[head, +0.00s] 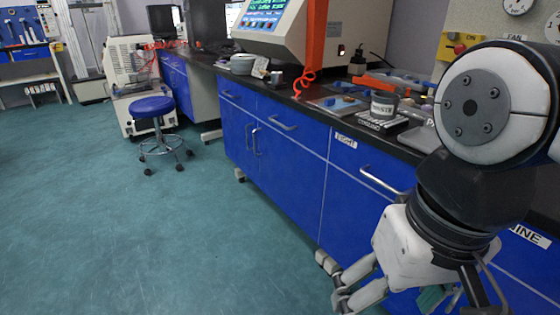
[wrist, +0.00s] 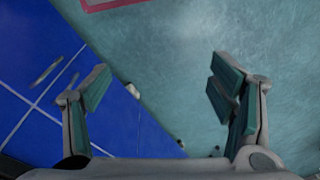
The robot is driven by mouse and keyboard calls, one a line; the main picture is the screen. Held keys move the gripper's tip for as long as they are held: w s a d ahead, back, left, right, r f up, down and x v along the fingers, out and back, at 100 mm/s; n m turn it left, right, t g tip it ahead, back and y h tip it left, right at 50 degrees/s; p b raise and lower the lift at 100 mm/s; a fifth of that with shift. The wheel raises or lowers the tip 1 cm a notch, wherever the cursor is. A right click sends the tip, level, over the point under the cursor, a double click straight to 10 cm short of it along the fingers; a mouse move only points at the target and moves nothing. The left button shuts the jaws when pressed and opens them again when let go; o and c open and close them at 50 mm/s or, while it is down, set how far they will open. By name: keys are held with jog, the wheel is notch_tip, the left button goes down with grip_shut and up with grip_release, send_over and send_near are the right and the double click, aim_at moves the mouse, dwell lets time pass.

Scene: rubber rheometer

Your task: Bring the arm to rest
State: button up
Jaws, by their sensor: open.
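My arm (head: 480,110) shows at the right of the head view, bent down in front of the bench. My gripper (head: 345,285) hangs low beside the blue drawers, near the bottom of that view. In the wrist view my gripper (wrist: 160,92) has its two green-padded fingers wide apart. Nothing is between them but the floor and part of the blue cabinet front. The gripper looks close to the cabinet; I cannot tell the exact gap.
The blue cabinet (head: 275,150) with its black worktop runs along the right. The worktop holds a white machine (head: 272,32), a grey tub (head: 384,105) and trays. A blue stool (head: 152,107) stands further back. The green floor (head: 130,240) at left is clear.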

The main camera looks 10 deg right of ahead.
jog(key=s, duration=0.1)
jog(key=s+d+n+g, duration=0.1)
jog(key=s, duration=0.1)
jog(key=shift+s+d+f, duration=0.1)
jog(key=shift+s+f, duration=0.05)
jog(key=shift+s, duration=0.1)
dwell(0.5)
notch_tip(320, 180, up, 36)
jog(key=t+p, duration=0.4)
jog(key=p, duration=2.9)
jog(key=shift+d+f+n+p, duration=0.2)
jog(key=shift+n+p, duration=0.15)
jog(key=shift+n, duration=0.05)
